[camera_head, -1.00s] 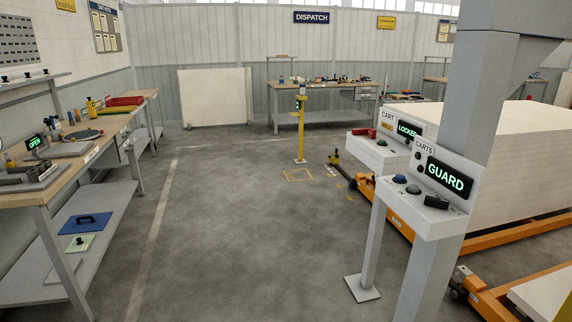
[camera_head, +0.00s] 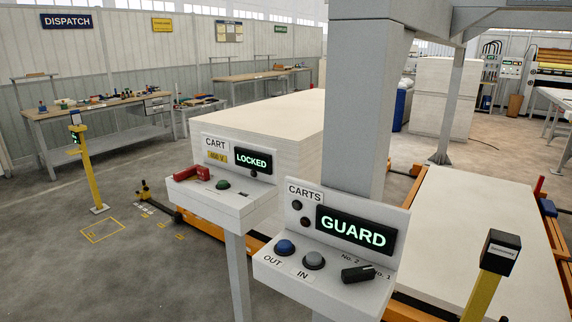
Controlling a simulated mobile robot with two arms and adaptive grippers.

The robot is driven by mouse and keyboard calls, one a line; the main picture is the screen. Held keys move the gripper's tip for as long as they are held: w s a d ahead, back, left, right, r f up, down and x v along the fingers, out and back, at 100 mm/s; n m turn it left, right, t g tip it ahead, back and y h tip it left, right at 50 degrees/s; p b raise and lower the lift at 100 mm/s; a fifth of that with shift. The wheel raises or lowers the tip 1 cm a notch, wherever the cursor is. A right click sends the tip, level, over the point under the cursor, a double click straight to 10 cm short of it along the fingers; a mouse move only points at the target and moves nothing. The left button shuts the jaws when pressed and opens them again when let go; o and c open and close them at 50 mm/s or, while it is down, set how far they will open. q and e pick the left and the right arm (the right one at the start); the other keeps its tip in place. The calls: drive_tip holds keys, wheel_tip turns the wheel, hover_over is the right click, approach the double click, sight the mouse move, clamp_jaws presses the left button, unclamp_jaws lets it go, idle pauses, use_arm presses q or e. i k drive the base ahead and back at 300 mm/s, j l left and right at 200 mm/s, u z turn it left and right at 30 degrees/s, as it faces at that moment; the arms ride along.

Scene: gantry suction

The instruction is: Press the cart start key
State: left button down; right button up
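A white CART control box (camera_head: 222,205) stands on a grey post left of centre. Its display (camera_head: 253,160) reads LOCKED. A green round key (camera_head: 223,184) sits on its sloped top, with a red handle (camera_head: 193,174) to the left. A second white box, labelled CARTS (camera_head: 330,283), is closer, at centre right. Its display (camera_head: 352,230) reads GUARD. It has a blue key (camera_head: 285,247) over OUT, a grey key (camera_head: 314,260) over IN and a black selector (camera_head: 358,273) between No. 2 and No. 1. No key is labelled start legibly. Neither gripper is in view.
A grey gantry column (camera_head: 356,110) rises behind the CARTS box. White board stacks (camera_head: 275,125) and (camera_head: 480,235) lie on orange carts. A yellow post with a black top (camera_head: 495,255) is at the lower right. Open floor (camera_head: 70,265) lies to the left.

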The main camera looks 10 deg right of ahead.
sight(220, 184)
drive_tip(key=i+j+z, duration=0.45)
drive_tip(key=j, duration=0.2)
drive_tip(key=i+j+z, duration=0.1)
drive_tip(key=j+z, duration=0.15)
drive_tip(key=j, duration=0.15)
